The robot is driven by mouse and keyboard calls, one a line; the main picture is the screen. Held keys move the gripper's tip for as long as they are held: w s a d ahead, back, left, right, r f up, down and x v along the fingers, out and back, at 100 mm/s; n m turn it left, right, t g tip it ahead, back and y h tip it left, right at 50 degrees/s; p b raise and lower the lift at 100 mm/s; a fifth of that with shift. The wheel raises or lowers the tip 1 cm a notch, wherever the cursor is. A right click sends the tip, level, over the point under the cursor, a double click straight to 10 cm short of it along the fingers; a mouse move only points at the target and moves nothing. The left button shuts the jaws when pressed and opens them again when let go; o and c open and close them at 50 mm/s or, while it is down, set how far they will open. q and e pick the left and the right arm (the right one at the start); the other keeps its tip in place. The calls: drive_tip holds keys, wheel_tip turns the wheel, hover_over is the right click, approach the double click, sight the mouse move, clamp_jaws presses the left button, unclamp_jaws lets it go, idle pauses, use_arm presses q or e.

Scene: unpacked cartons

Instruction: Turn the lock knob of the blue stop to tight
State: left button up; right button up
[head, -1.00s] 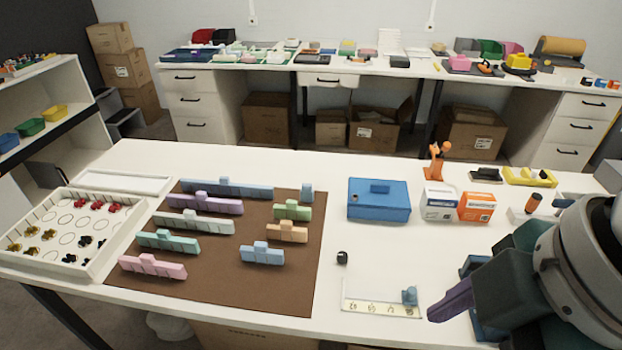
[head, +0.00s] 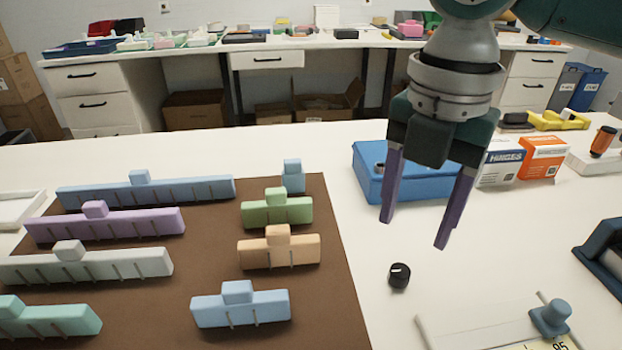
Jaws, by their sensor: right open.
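The blue stop (head: 551,318) sits on the ruler strip (head: 478,334) at the lower right, with a rounded blue top. A small black knob (head: 399,276) with a white mark stands on the white table left of the stop; I cannot tell whether it is the stop's lock knob. My right gripper (head: 413,233) points down with its two purple fingers apart and nothing between them. In the picture its fingertips are just above the black knob, left of and farther up than the stop. My left gripper is not in view.
A brown mat (head: 330,290) with several pastel blocks fills the left. A blue box (head: 368,175) stands behind the gripper, beside white and orange cartons (head: 543,157). A dark blue object (head: 600,250) lies at the right edge. The table between mat and cartons is mostly clear.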

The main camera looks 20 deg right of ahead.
sight(401, 271)
wheel_tip(401, 271, down, 8)
drive_tip(key=shift+s+f+b, duration=0.1)
drive_tip(key=shift+b, duration=0.85)
drive_tip(key=shift+c, duration=0.4)
clamp_jaws()
